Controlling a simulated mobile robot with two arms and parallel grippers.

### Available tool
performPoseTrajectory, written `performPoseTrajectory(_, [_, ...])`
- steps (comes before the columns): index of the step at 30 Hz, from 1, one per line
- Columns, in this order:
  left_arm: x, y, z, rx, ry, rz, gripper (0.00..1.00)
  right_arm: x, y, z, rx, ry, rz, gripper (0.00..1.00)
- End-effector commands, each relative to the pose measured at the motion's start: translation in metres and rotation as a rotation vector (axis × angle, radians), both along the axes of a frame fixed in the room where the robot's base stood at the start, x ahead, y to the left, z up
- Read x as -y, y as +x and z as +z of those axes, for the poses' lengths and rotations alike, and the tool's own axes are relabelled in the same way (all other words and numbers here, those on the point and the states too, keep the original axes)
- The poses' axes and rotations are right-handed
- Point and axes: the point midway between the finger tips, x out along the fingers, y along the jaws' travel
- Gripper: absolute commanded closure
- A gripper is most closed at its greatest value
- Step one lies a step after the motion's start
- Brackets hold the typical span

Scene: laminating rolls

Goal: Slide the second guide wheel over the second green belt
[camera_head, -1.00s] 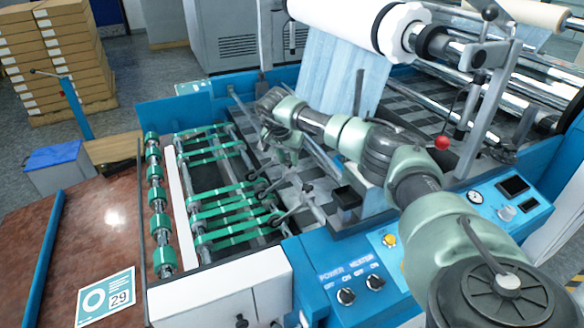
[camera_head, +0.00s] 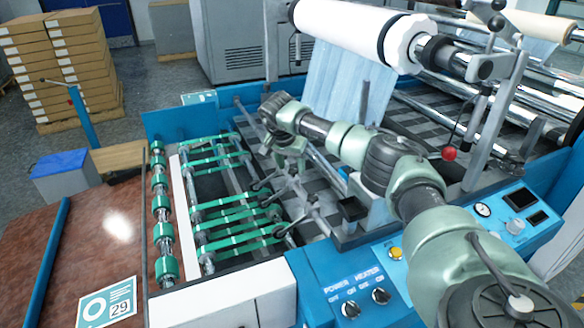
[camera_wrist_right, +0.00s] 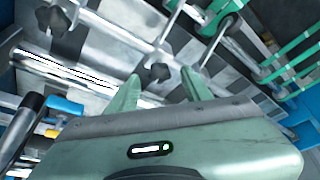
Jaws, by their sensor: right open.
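Green belts (camera_head: 236,217) run in parallel over rollers at the machine's left side, and more show at the right of the wrist view (camera_wrist_right: 291,72). Small dark guide wheels on rods stand at the belts' right ends; one guide wheel (camera_wrist_right: 230,23) shows clearly in the right wrist view, close to a green belt. I cannot tell which wheel is the second. My right gripper (camera_head: 290,160) is open above the rods, right of the belts. In the wrist view, a black star knob (camera_wrist_right: 155,73) appears between its fingertips; contact cannot be told. My left gripper is out of view.
Another black knob (camera_wrist_right: 57,19) sits on the shaft at the wrist view's upper left. A white roll (camera_head: 350,30) hangs at the back. A brown table (camera_head: 100,235) is at the left.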

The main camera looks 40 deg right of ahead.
Motion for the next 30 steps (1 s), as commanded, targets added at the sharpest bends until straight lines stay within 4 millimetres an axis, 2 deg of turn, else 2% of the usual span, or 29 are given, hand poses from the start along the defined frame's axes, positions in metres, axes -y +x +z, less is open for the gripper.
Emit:
performPoseTrajectory(6, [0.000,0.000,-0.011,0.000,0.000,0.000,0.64,-0.012,-0.006,0.035,0.005,-0.002,0.002,0.51])
performPoseTrajectory(12, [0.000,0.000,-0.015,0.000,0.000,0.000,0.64,-0.020,-0.011,0.057,0.002,-0.001,0.000,0.51])
performPoseTrajectory(30, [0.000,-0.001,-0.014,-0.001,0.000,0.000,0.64,-0.021,-0.012,0.061,0.000,-0.001,0.000,0.51])
